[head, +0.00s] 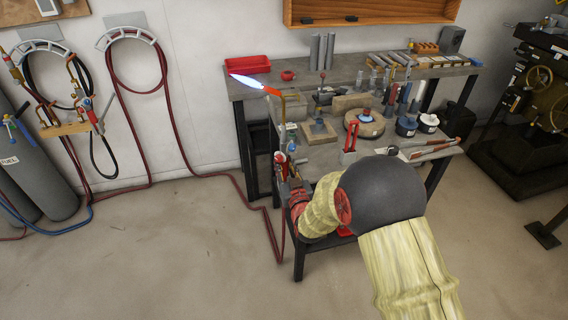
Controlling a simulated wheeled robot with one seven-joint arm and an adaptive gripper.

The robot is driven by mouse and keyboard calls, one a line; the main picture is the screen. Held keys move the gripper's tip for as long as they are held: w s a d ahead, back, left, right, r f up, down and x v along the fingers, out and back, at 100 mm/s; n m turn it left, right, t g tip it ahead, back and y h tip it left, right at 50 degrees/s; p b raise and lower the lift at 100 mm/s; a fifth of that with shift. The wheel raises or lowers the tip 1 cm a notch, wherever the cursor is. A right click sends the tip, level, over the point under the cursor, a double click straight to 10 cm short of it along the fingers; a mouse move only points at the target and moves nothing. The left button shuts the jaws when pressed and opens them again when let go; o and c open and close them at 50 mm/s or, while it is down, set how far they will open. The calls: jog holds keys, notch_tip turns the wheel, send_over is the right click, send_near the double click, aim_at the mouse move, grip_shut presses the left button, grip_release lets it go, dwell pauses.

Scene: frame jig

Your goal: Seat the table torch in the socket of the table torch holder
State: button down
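The table torch (284,112) stands upright at the left front edge of the workbench. My red gripper (298,200) is low at the bench's front left corner, just below the torch body. Its fingers are small and partly hidden, so its grip on the torch is unclear.
The bench (325,155) is crowded with jigs, a round block (365,124), dark pots (407,126) and a red clamp (349,143). A red tray (248,64) sits behind the flame.

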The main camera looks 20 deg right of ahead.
jog(key=shift+f, duration=0.5)
dwell(1.2)
jog(key=c, duration=1.5)
grip_release()
jog(key=shift+o, duration=0.2)
jog(key=shift+f, duration=0.1)
jog(key=shift+f, duration=0.1)
jog(key=s, duration=1.2)
